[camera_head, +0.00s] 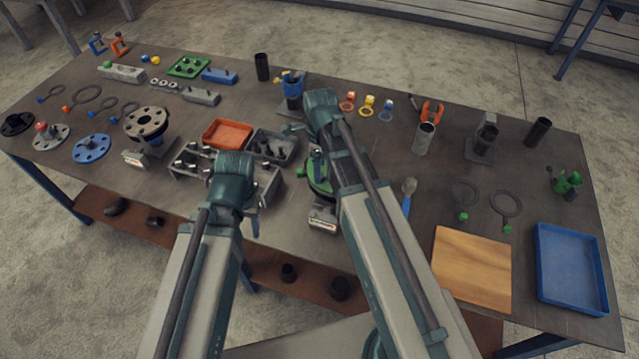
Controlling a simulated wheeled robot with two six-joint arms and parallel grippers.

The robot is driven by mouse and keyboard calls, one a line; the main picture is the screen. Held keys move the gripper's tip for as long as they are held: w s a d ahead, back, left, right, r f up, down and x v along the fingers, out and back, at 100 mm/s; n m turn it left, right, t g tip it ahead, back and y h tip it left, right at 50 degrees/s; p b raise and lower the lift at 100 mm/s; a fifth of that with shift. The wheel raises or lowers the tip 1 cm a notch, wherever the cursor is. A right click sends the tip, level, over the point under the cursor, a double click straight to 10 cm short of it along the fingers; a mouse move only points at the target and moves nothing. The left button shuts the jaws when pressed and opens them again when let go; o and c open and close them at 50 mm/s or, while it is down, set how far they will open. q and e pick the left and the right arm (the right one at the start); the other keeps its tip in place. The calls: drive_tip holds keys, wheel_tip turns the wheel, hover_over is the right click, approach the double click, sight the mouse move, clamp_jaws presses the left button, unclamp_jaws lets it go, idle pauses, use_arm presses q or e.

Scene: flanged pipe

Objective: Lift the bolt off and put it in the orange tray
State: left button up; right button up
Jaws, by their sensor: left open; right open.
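The orange tray (212,143) lies left of centre on the table and looks empty. A green flange (316,174) on a stand (322,217) sits mid-table, partly hidden by my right arm; I cannot make out clearly whether a bolt sits in it. My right gripper (298,128) is open beyond the green flange, near the grey tray, and seems to hold nothing.
A grey tray (291,158) with small dark parts stands right of the orange tray. A flange on a stand (146,122) is at left. A wooden board (472,268) and blue tray (571,268) lie at right.

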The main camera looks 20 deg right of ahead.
wheel_tip(320, 180, down, 3)
drive_tip(key=shift+f+b, duration=0.1)
drive_tip(key=shift+b, duration=0.95)
use_arm(q)
wheel_tip(320, 180, down, 3)
drive_tip(key=shift+r, duration=0.1)
use_arm(e)
drive_tip(key=shift+c, duration=0.3)
clamp_jaws()
